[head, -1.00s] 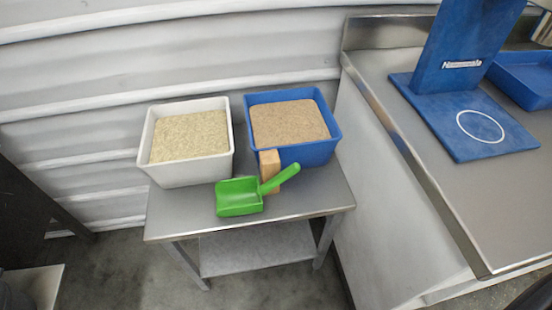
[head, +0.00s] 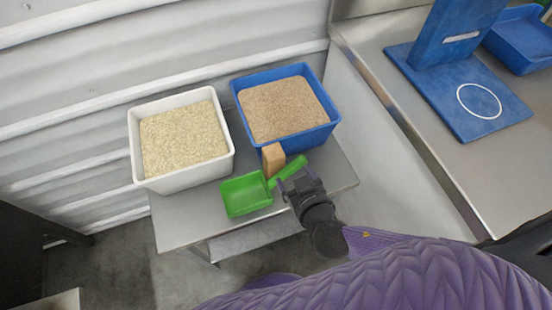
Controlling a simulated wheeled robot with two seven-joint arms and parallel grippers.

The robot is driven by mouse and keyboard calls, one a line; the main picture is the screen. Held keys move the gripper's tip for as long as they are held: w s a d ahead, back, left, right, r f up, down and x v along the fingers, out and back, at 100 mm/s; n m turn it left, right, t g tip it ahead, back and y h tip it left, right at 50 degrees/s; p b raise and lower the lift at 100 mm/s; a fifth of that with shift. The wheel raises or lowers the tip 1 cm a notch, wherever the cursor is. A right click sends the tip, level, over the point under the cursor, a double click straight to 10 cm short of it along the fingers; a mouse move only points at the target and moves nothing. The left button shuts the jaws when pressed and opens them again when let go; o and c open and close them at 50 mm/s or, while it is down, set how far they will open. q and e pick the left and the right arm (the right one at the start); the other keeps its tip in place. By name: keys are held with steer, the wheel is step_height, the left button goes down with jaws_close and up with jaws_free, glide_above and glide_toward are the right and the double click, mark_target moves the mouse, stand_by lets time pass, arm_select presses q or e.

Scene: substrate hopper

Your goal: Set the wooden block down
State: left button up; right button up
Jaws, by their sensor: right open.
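The wooden block (head: 273,158) stands upright on the small metal table, close to the front of the blue bin. The green scoop (head: 246,194) lies in front of it, and the scoop's handle (head: 290,169) crosses by the block's lower part and hides some of it. I cannot tell whether block and handle touch. My right gripper (head: 287,184) is open, at the near side of the scoop's handle, with the block just beyond the handle. Nothing shows held in it. My left gripper is out of view.
A white bin (head: 160,182) of pale grain and a blue bin (head: 296,142) of brown substrate stand on the small table (head: 180,228). At the right, a metal counter (head: 455,175) bears a blue stand (head: 465,115) with a white ring and a blue tray (head: 525,50).

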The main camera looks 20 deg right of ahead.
mark_target(275, 155)
steer(key=shift+t+y, duration=0.3)
steer(key=shift+t, duration=0.1)
steer(key=w+b, duration=0.1)
steer(key=w, duration=0.1)
steer(key=w+a+f+b, duration=0.1)
steer(key=w, duration=0.2)
steer(key=w+a+b, duration=0.1)
steer(key=w, duration=0.2)
steer(key=shift+f, duration=0.35)
steer(key=shift+w+b, duration=0.3)
steer(key=shift+w, duration=0.15)
steer(key=c, duration=1.1)
jaws_close()
